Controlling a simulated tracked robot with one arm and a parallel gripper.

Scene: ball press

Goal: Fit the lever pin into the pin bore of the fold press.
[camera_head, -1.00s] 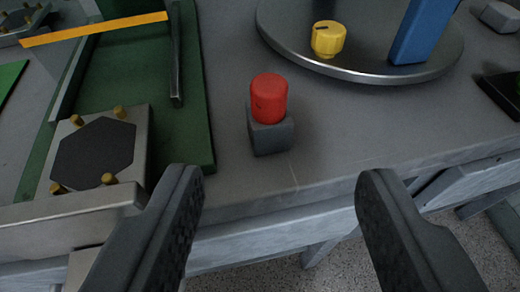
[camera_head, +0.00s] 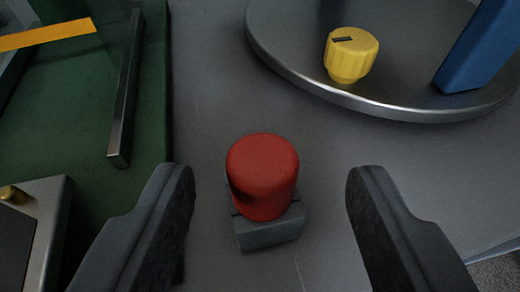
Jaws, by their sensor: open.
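A red cylinder (camera_head: 262,175), which looks like the head of the lever pin, stands upright on a small dark grey block (camera_head: 270,231). Any shank below it is hidden. My gripper (camera_head: 270,190) is open, with one dark finger left of the red cylinder and one right of it. Both fingers are apart from it and nothing is between them that they touch. A green machine base (camera_head: 85,110) with an upright metal bar and an orange strip is at the left; it may be the fold press. I cannot make out a pin bore.
A round metal turntable (camera_head: 300,72) at the top right carries a yellow knob (camera_head: 350,55) and a blue post (camera_head: 482,48). A metal plate (camera_head: 58,205) with a brass stud is at the lower left. The grey bench is clear around the block.

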